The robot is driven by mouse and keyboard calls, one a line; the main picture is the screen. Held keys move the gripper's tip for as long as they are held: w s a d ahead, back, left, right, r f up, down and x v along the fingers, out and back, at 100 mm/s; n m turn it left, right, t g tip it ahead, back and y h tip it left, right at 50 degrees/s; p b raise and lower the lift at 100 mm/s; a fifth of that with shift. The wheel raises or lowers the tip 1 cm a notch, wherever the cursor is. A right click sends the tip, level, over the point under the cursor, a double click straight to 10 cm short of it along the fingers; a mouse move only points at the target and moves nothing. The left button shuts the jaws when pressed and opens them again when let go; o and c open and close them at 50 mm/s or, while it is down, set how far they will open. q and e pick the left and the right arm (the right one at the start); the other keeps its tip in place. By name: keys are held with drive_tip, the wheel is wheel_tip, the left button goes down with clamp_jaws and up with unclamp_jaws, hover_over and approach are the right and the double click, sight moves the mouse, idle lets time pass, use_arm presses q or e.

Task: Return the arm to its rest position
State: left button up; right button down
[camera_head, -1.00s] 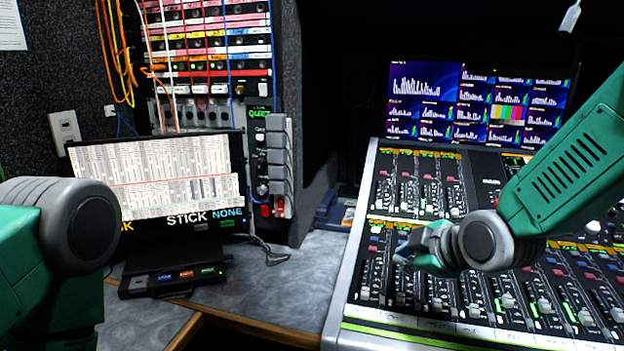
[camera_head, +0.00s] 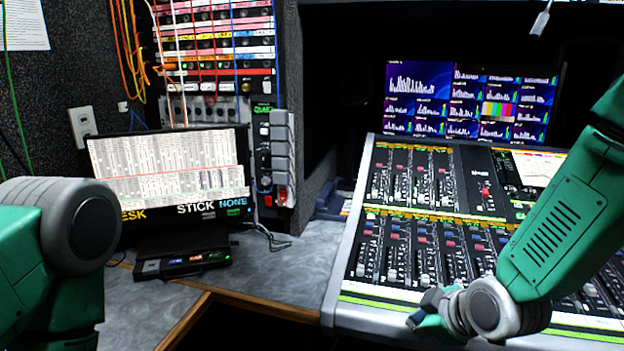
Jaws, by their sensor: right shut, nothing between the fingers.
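My right arm comes in from the right, green with a grey wrist joint. My right gripper (camera_head: 424,308) is shut and empty at its end, over the lower front part of the mixing console (camera_head: 345,265). I cannot tell how high it is above the faders. My left arm shows at the left edge as a green link with a grey joint, but its gripper is out of view.
A monitor (camera_head: 170,181) stands on the grey desk (camera_head: 290,270) at left, with a small black box (camera_head: 181,263) before it. A patch rack (camera_head: 218,50) with hanging cables is behind. A wall screen (camera_head: 468,105) is beyond the console. The desk between is clear.

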drive_tip(key=s+d+f+m+g+h, duration=0.1)
drive_tip(key=s+d+f+m+g, duration=0.3)
drive_tip(key=s+f, duration=0.95)
drive_tip(key=s+d+f+m+g+h, duration=0.1)
drive_tip(key=s+d+f+m, duration=0.1)
drive_tip(key=s, duration=0.6)
drive_tip(key=s+d+f+m+g, duration=0.2)
drive_tip(key=s+f, duration=0.4)
drive_tip(key=s, duration=0.3)
drive_tip(key=d+m, duration=0.1)
drive_tip(key=m, duration=0.1)
drive_tip(key=shift+s+d+f+m+h, duration=0.2)
drive_tip(key=shift+f+m+h, duration=0.05)
drive_tip(key=shift+m+h, duration=0.15)
